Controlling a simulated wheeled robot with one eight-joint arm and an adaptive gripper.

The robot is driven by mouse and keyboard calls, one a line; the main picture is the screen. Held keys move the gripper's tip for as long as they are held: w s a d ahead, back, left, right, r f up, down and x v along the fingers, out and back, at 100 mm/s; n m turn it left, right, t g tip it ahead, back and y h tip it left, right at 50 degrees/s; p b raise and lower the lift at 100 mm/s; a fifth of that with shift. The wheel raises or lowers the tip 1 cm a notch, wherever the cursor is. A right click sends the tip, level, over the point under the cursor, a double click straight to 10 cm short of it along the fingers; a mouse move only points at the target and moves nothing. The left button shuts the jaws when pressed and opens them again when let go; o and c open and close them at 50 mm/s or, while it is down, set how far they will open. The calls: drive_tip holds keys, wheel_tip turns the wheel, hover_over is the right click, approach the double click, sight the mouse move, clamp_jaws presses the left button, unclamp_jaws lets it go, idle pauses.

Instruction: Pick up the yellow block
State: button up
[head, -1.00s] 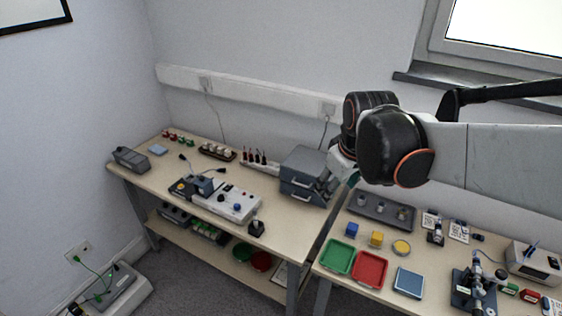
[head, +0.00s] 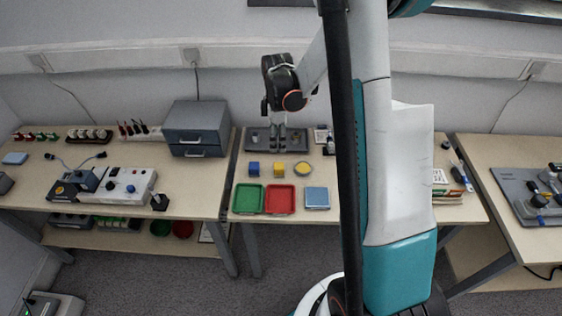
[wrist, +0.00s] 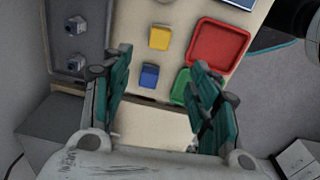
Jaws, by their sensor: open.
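The yellow block (head: 280,169) sits on the table between a blue block (head: 253,168) and a round yellow dish (head: 303,169). In the wrist view the yellow block (wrist: 159,38) lies beyond the blue block (wrist: 149,76), toward the top of the picture. My gripper (head: 278,138) hangs behind the blocks, in front of the grey tray in the head view. In the wrist view its teal fingers (wrist: 160,60) are spread wide with nothing held. The blue block shows between them, and the yellow block shows just past the tips, apart from them.
A green tray (head: 248,210), a red tray (head: 281,211) and a blue square plate (head: 317,197) lie along the table's front edge. A grey tray with metal pieces (head: 262,134) is at the back. A grey drawer box (head: 197,128) stands left. My arm hides the table's right part.

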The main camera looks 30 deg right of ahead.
sight(280, 166)
drive_tip(key=f+b, duration=0.1)
drive_tip(key=f, duration=0.5)
drive_tip(key=d+f+b, duration=0.1)
drive_tip(key=f, duration=0.3)
drive_tip(key=shift+d+b, duration=0.1)
drive_tip(key=shift+b, duration=0.25)
drive_tip(key=shift+a+f+b, duration=0.2)
drive_tip(key=shift+f+b, duration=1.15)
drive_tip(key=shift+f, duration=1.35)
drive_tip(key=c, duration=1.1)
